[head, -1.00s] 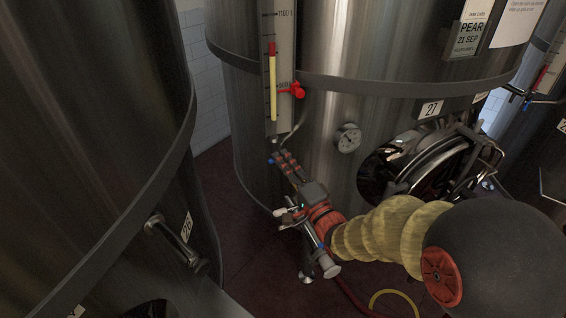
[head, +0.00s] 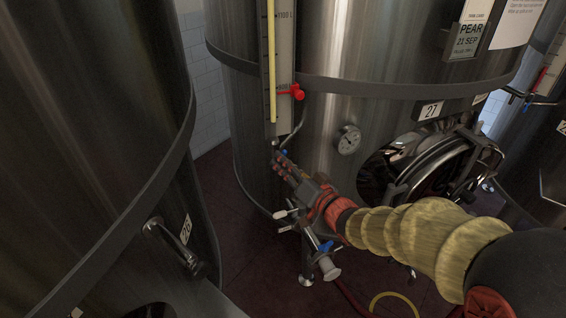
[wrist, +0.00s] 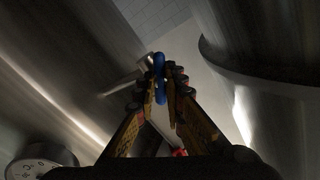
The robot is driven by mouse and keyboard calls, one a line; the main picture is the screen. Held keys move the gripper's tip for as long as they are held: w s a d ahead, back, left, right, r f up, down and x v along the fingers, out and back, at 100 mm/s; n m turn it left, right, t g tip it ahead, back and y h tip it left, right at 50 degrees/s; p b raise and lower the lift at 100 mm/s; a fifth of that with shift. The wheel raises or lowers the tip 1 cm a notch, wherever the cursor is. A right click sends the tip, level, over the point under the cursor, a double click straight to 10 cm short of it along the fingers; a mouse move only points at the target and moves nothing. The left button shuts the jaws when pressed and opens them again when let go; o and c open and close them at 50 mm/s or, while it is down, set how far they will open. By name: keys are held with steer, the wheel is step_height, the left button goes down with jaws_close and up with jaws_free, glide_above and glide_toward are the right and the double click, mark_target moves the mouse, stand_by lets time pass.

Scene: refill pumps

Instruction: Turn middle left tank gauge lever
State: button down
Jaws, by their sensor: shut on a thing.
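The tank gauge (head: 284,100) is a vertical scale on the middle tank, marked 27, with a yellow column rising out of the top of the picture. A small blue lever (head: 284,152) sits at the gauge's lower end. My gripper (head: 277,158) is at this lever, at the foot of the gauge. In the wrist view the blue lever (wrist: 158,64) stands between the fingertips, which are shut on it. A red tap (head: 298,92) sticks out of the gauge above my gripper.
The left tank (head: 90,110), marked 26, stands close on the left. A round dial (head: 348,139) and a hatch (head: 430,165) are on the middle tank, right of my gripper. A pipe valve (head: 328,266) is below my arm. A hose (head: 390,295) lies on the floor.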

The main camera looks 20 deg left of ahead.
steer(key=n+h, duration=0.1)
steer(key=n, duration=0.4)
steer(key=shift+g, duration=0.3)
steer(key=shift+n, duration=0.5)
steer(key=c, duration=1.9)
jaws_free()
steer(key=shift+r, duration=0.1)
steer(key=v, duration=1.2)
steer(key=shift+s+a+r, duration=0.15)
steer(key=shift+s, duration=0.05)
steer(key=shift+h, duration=0.4)
